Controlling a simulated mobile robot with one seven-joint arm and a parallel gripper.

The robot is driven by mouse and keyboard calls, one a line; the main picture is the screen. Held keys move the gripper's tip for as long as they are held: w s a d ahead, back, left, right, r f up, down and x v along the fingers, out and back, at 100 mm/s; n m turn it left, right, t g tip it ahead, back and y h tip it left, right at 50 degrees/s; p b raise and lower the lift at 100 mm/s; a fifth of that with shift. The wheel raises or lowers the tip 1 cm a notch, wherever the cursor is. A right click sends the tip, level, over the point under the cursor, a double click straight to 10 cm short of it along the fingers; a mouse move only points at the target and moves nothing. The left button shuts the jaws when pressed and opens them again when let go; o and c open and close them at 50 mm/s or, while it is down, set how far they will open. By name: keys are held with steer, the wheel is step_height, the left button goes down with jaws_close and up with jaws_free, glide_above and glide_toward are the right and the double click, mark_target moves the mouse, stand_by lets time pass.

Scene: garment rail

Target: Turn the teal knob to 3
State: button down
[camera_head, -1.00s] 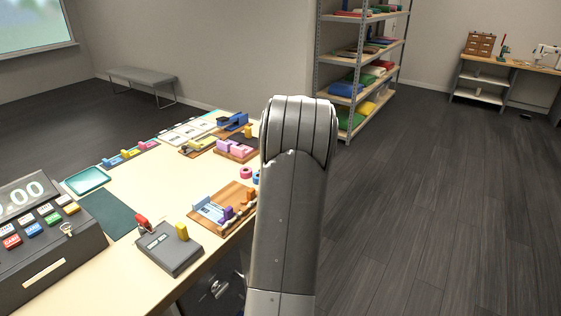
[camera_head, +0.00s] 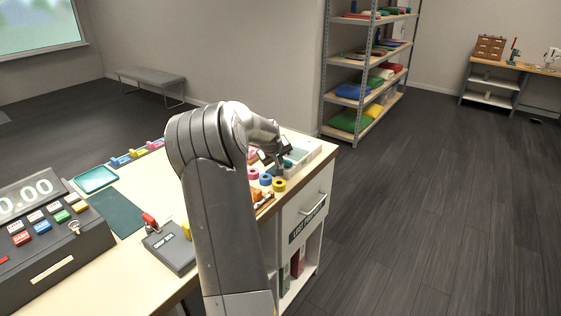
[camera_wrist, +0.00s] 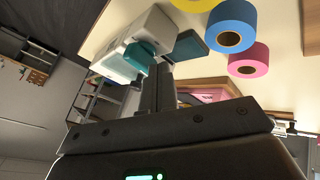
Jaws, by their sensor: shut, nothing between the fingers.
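A teal piece that looks like the knob (camera_wrist: 140,54) sits against a white device (camera_wrist: 112,62) in the wrist view. Its number marks cannot be read. My gripper (camera_wrist: 158,72) is shut and empty, its fingertips close beside the teal piece; I cannot tell whether they touch. In the head view my gripper (camera_head: 281,164) is low over the far right end of the table, at the white device (camera_head: 304,155), and hides part of it.
Yellow, blue (camera_wrist: 232,28) and pink (camera_wrist: 248,59) tape rolls stand close to the fingers. A dark teal block (camera_wrist: 187,48) is next to the white device. The table's edge and drawer (camera_head: 304,212) are to the right; open floor lies beyond.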

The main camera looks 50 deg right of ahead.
steer(key=m, duration=0.1)
steer(key=m+g, duration=0.1)
steer(key=w+m+g, duration=0.1)
steer(key=shift+d+m, duration=0.25)
steer(key=shift+m, duration=0.05)
steer(key=m, duration=0.1)
steer(key=m+g, duration=0.2)
steer(key=shift+w+d, duration=0.35)
steer(key=shift+d, duration=0.05)
steer(key=m+g, duration=0.1)
steer(key=m, duration=0.1)
steer(key=d+m+g+y, duration=0.1)
steer(key=m, duration=0.1)
steer(key=d+m+g+y, duration=0.1)
steer(key=m, duration=0.1)
steer(key=shift+w+g, duration=0.2)
steer(key=shift+g, duration=0.1)
steer(key=shift+s+d, duration=0.1)
steer(key=shift+d, duration=0.5)
stand_by(0.4)
